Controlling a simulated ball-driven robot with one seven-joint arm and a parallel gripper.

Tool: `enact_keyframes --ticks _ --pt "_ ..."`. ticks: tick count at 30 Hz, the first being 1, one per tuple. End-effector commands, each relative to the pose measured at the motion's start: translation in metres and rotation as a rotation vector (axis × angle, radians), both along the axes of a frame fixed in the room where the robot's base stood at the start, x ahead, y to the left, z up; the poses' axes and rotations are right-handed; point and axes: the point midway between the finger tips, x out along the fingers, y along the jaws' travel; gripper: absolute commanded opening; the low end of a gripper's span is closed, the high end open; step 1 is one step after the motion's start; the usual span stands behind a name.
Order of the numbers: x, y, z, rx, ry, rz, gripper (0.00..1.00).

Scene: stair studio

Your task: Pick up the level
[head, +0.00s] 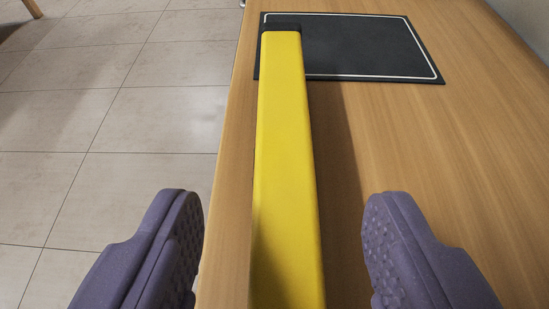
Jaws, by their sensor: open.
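The level is a long yellow bar (285,165) with a dark end cap at its far end. It lies lengthwise on the wooden table near the left edge, and its near end runs out of the bottom of the head view. My gripper (284,225) is open, with one purple-grey padded finger on each side of the level. Both fingers are apart from it, with a visible gap left and right. The left finger shows past the table's left edge in the picture.
A black mat (365,52) with a white border lies at the far end of the table (440,160), and the level's far end overlaps its left side. The table right of the level is clear. Tiled floor (110,120) lies beyond the left edge.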

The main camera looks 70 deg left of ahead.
Motion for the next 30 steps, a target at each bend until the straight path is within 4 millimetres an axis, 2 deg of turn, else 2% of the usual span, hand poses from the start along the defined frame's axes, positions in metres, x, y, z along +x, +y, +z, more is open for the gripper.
enact_keyframes --ticks 1,6,14,17,22,30 --pt "0.003 0.007 -0.01 0.001 0.0 0.002 0.59" --pt "0.01 0.027 -0.02 0.0 0.0 0.001 0.59" --pt "0.012 0.031 -0.02 -0.002 0.0 -0.001 0.59" --pt "0.012 0.031 -0.02 -0.002 0.0 -0.001 0.41" --pt "0.012 0.03 -0.02 -0.002 0.0 -0.001 0.02" --pt "0.012 0.03 -0.019 -0.002 0.0 -0.001 0.0"
